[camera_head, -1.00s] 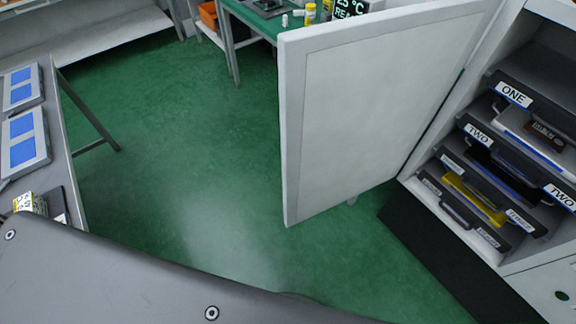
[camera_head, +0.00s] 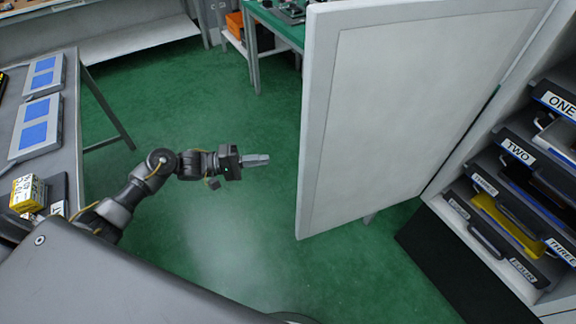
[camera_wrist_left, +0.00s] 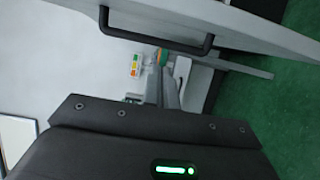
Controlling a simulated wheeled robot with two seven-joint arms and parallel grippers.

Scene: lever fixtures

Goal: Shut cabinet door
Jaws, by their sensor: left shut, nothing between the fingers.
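The white cabinet door (camera_head: 405,115) stands wide open in the head view, its flat inner face towards me. It joins the left side of the white cabinet (camera_head: 495,225) at the right. My left gripper (camera_head: 262,159) is shut and empty, left of the door's free edge and apart from it. In the left wrist view the gripper fingers (camera_wrist_left: 165,92) point towards a pale surface. A black bar handle (camera_wrist_left: 155,42) on a pale panel crosses above them; I cannot tell whether they touch. My right gripper is out of view.
The cabinet holds labelled dark trays (camera_head: 495,190). A grey table (camera_head: 60,125) with blue-faced panels (camera_head: 38,122) stands at the left. A green-topped bench (camera_head: 272,22) is behind the door. Green floor (camera_head: 235,110) lies open between table and door.

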